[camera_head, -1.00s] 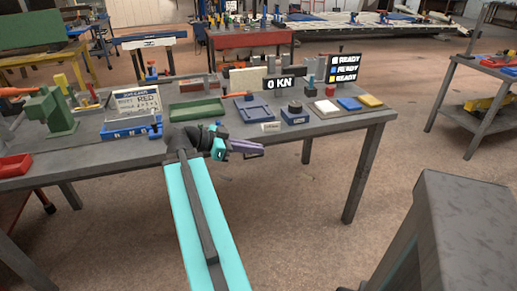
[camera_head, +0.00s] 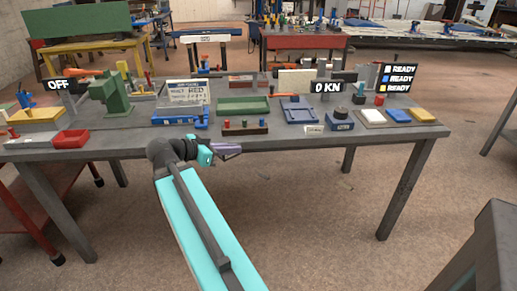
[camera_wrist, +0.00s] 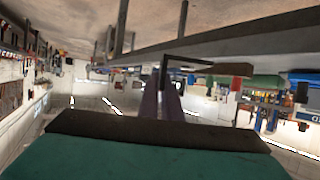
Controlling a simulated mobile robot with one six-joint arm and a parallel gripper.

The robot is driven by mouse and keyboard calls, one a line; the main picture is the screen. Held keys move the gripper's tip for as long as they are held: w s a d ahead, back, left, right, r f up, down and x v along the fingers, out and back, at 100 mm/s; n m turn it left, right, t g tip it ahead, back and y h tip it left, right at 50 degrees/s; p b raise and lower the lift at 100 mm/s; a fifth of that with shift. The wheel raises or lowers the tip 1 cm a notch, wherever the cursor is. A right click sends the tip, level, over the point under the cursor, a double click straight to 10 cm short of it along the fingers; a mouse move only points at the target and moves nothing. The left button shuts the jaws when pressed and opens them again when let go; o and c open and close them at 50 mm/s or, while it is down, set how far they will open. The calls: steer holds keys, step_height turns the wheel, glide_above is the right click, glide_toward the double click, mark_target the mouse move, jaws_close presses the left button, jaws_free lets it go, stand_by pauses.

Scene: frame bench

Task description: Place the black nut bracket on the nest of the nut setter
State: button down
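My gripper (camera_head: 230,149) is held out in front of the bench's near edge, with purple fingers pointing right in the head view. In the wrist view its two fingers (camera_wrist: 162,100) are close together. A thin dark angular outline (camera_wrist: 188,61) shows at the fingertips there; I cannot tell whether it is the black nut bracket in the grip or something behind. No black bracket can be made out in the head view. A green machine (camera_head: 110,95) stands at the left of the bench; I cannot tell whether it is the nut setter.
Signs read OFF, 0 KN and READY. The floor in front is open.

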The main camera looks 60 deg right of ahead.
steer(key=w+a+f+n+t+y, duration=0.3)
steer(key=w+a+n+t, duration=1)
steer(key=w+a, duration=1.35)
steer(key=w+a+r+n+t+y, duration=0.2)
steer(key=w+a+r+n+y, duration=0.2)
steer(key=a, duration=0.4)
steer(key=w+a+r+n+t+y, duration=0.2)
steer(key=w+a+r+n+y, duration=0.2)
steer(key=a, duration=0.4)
steer(key=shift+w+r+n+t+y, duration=0.3)
steer(key=shift+w+r+t+y, duration=0.15)
steer(key=shift+r+y, duration=0.45)
steer(key=shift+a+f, duration=0.15)
